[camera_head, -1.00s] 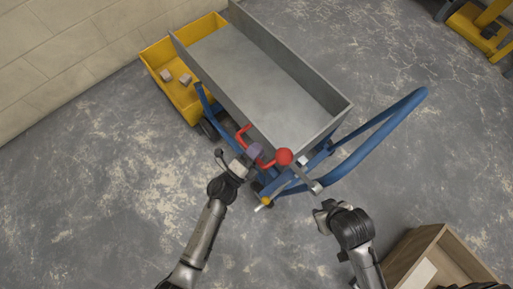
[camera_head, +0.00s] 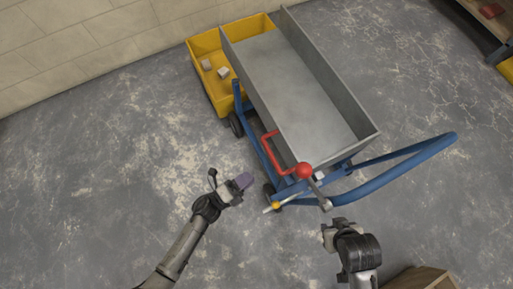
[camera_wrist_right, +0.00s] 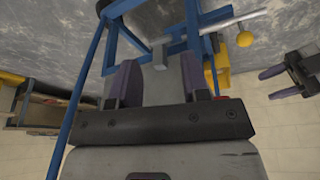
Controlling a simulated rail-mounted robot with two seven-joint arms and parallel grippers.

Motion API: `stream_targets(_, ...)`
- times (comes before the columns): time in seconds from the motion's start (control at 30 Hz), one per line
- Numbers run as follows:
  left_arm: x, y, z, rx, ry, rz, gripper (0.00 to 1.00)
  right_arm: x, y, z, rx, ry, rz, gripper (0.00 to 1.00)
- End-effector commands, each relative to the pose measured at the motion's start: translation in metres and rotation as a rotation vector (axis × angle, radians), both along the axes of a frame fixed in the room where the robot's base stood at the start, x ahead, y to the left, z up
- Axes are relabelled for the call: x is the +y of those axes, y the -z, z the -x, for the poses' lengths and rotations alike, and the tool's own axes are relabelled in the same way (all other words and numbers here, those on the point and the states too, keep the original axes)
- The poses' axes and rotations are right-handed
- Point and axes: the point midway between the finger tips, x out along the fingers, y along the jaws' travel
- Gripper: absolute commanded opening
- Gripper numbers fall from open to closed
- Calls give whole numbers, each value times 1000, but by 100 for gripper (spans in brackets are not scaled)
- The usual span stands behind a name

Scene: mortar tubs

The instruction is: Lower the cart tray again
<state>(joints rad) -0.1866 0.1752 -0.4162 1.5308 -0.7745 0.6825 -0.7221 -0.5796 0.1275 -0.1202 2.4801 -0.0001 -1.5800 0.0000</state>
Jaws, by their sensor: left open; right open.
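The cart has a blue frame (camera_head: 400,177) and an empty grey tray (camera_head: 300,90); this view from above does not show clearly how high the tray stands. A red bent handle (camera_head: 270,148), a lever with a red ball (camera_head: 304,171) and a small yellow knob (camera_head: 276,206) sit at the tray's near end. My left gripper (camera_head: 229,182) is open and empty, left of the red handle and apart from it. My right gripper (camera_head: 331,230) is open below the red-ball lever; in the right wrist view its purple pads (camera_wrist_right: 160,80) stand apart, with the blue frame beyond.
A yellow tub (camera_head: 207,45) with small blocks (camera_head: 223,73) stands left of the tray, by the wall. A wooden box (camera_head: 425,279) is at the bottom right and a shelf (camera_head: 480,25) at the top right. The floor on the left is clear.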

Motion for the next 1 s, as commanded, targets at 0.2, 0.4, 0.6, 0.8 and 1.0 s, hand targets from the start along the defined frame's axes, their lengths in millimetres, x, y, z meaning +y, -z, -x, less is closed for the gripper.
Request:
stream_targets(0.2,10,3,8,1,0,-1,42,0,-3,0,0,0,0,43)
stream_targets(0.4,11,3,8,1,0,-1,42,1,-3,0,1,3,-4,43)
stream_targets(0.6,11,3,8,1,0,-1,42,2,-3,0,0,6,-8,43)
stream_targets(0.8,10,3,8,1,0,-1,42,3,-3,0,1,8,-11,43)
stream_targets(1.0,14,10,1,104,-33,24,42,3,-3,0,1,7,-11,43)
